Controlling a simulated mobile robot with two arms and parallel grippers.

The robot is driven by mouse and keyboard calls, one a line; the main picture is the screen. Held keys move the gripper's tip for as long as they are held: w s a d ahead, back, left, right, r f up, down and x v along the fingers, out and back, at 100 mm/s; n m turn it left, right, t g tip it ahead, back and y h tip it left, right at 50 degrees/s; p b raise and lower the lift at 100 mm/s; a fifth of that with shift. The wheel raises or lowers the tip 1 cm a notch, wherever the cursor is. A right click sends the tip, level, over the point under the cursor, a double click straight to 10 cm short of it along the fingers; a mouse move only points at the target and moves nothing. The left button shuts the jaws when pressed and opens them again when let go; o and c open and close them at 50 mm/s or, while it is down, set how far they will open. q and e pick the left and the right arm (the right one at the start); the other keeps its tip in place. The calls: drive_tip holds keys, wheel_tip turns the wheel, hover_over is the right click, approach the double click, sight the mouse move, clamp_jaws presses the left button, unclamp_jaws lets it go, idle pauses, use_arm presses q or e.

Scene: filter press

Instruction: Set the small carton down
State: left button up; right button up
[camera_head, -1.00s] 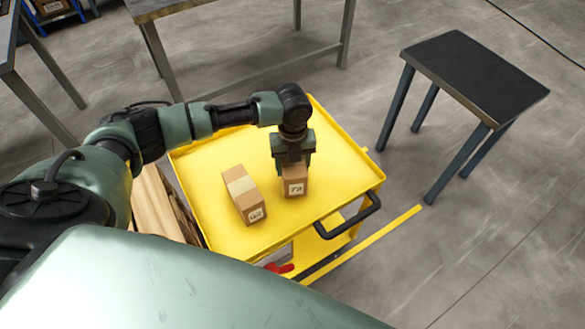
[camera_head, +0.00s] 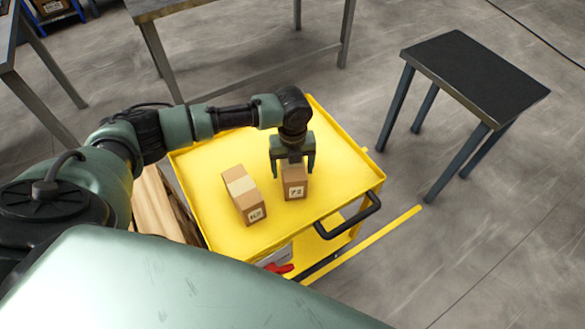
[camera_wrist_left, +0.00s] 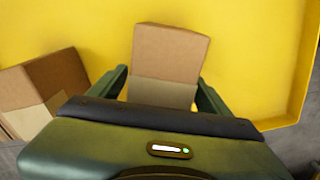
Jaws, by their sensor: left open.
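The small carton (camera_head: 294,185) is a brown box with a white label, standing upright on the yellow cart top (camera_head: 335,160). In the left wrist view the small carton (camera_wrist_left: 168,60) sits between the fingers, with a gap on each side. My left gripper (camera_head: 292,170) is open above and around the carton's upper part, pointing down. Its fingers also show in the left wrist view (camera_wrist_left: 163,88). My right gripper is not in view.
A larger taped carton (camera_head: 244,195) stands just left of the small one on the cart. The cart has a raised rim and a black handle (camera_head: 350,218). A dark-topped table (camera_head: 475,75) stands at the right. The cart's right part is clear.

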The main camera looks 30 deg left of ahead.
use_arm(q)
wheel_tip(320, 180, up, 12)
drive_tip(key=shift+f, duration=0.25)
